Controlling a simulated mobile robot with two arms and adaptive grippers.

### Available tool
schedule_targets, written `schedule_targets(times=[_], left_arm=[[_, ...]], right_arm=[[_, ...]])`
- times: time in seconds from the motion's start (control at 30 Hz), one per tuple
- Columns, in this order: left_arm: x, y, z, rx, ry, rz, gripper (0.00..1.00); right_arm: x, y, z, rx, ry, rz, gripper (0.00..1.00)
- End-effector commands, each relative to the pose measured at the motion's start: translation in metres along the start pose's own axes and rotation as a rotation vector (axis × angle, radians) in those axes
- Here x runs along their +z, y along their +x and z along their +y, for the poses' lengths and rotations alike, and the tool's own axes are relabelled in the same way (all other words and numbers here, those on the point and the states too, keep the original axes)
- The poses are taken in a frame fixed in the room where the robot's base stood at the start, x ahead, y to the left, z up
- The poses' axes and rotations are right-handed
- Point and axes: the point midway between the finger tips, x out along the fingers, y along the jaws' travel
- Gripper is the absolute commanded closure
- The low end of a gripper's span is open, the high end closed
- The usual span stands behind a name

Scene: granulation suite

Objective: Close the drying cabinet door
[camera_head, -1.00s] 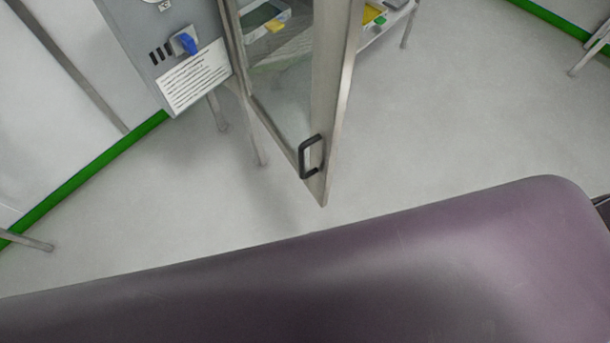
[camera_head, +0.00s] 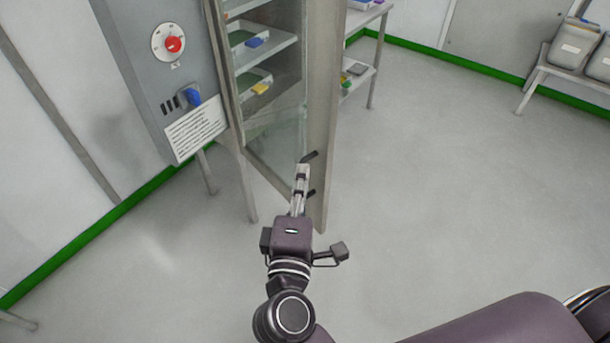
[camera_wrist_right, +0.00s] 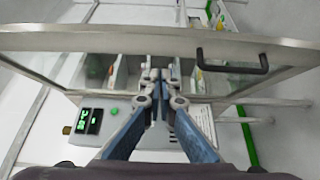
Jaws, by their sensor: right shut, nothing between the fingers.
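The drying cabinet door (camera_head: 322,120) is a glass panel in a metal frame and stands open, its free edge toward me. Its black bar handle (camera_head: 310,156) is partly hidden by my right gripper (camera_head: 302,170) in the head view. The right gripper is shut and empty, close to the door's free edge. In the right wrist view, the closed fingertips (camera_wrist_right: 160,72) are left of the handle (camera_wrist_right: 233,68), apart from it in the picture. Whether they touch the door is unclear. The drying cabinet (camera_head: 236,75) has shelves with trays inside. My left gripper is not in view.
A grey control box (camera_head: 165,60) with a red knob (camera_head: 174,44) and blue switch is left of the cabinet. A shelf table (camera_head: 372,20) stands behind the door; a bench (camera_head: 540,75) with containers is at far right. The floor right of the door is clear.

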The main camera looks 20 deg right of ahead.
Motion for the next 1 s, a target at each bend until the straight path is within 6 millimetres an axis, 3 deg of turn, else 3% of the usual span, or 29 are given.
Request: schedule_targets(times=[0.33, 0.4, 0.6, 1.0], left_arm=[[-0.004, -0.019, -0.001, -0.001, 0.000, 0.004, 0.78], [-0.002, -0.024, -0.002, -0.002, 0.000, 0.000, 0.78], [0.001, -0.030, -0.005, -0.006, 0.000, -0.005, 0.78], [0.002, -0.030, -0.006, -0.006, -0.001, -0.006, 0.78]], right_arm=[[0.000, 0.075, 0.003, 0.002, 0.000, 0.000, 1.00], [0.008, 0.084, 0.003, 0.000, -0.003, 0.000, 1.00], [0.024, 0.099, 0.001, -0.001, -0.002, 0.000, 1.00], [0.028, 0.103, -0.001, -0.001, 0.001, 0.002, 1.00]])
